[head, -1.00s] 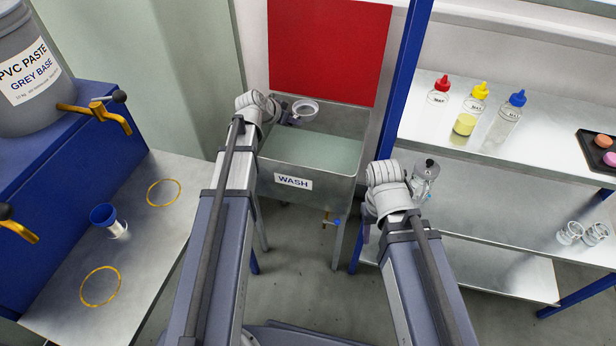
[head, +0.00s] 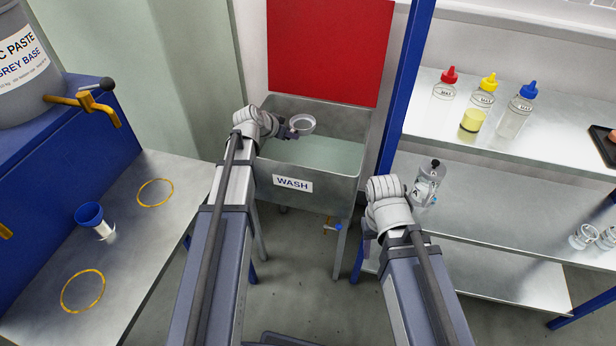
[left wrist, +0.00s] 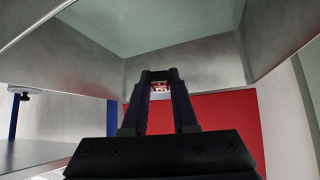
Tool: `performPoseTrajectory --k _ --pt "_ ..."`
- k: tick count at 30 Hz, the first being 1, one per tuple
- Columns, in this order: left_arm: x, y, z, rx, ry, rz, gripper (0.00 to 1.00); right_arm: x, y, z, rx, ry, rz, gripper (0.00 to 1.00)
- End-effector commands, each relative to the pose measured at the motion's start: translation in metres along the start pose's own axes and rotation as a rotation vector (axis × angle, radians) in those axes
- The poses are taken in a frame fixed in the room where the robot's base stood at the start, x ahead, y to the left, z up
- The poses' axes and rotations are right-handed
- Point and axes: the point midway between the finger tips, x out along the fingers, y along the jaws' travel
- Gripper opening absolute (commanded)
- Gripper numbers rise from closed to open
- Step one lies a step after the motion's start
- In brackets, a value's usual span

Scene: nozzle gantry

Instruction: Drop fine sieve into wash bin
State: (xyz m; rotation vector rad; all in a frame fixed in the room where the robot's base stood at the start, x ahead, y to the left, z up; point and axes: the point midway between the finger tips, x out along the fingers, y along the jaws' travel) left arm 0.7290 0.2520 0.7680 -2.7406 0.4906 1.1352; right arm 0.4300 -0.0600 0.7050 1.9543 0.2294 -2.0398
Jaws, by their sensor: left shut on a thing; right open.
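The fine sieve (head: 304,130), a small pale round cup with a light rim, is held over the back part of the wash bin. The wash bin (head: 340,183) is a grey metal basin labelled WASH, with pale greenish liquid inside. My left gripper (head: 291,133) is shut on the sieve's side, above the liquid. In the left wrist view its fingers (left wrist: 160,78) nearly meet, with a small pale and reddish piece between the tips; the sieve's bowl cannot be made out there. My right gripper (head: 410,200) is open beside the shelf, its fingers mostly hidden by its wrist.
A clear bottle with a black cap (head: 431,178) stands right by my right gripper. Shelves (head: 480,215) with bottles and jars are at the right. A bench (head: 130,250) with a blue-topped cup (head: 90,214) is at the left. A red panel (head: 330,50) rises behind the bin.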

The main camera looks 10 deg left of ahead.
Motion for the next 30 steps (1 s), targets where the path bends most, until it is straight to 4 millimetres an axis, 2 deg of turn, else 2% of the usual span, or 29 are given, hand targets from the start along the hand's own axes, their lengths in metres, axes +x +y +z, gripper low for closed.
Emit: performPoseTrajectory --k 1,9,10,19,30 --pt "0.0041 0.0001 0.0039 0.0 0.0 0.0 0.0 0.0056 -0.0005 -0.0003 0.0 0.0 0.0 0.5" --pt "0.0034 0.0001 0.0033 0.0 0.0 0.0 0.0 0.0047 -0.0005 -0.0003 0.0 0.0 0.0 0.5" --pt "0.0034 0.0 0.0033 0.0 0.0 0.0 0.28 0.0047 -0.0005 -0.0003 0.0 0.0 0.0 0.5" --pt "0.0034 0.0 0.0034 0.0 0.0 0.0 0.62 0.0048 -0.0005 -0.0003 0.0 0.0 0.0 0.5" --pt "-0.001 0.0001 0.0029 0.0 0.0 0.0 0.62 0.0013 -0.0001 -0.0001 0.0 0.0 0.0 0.5"
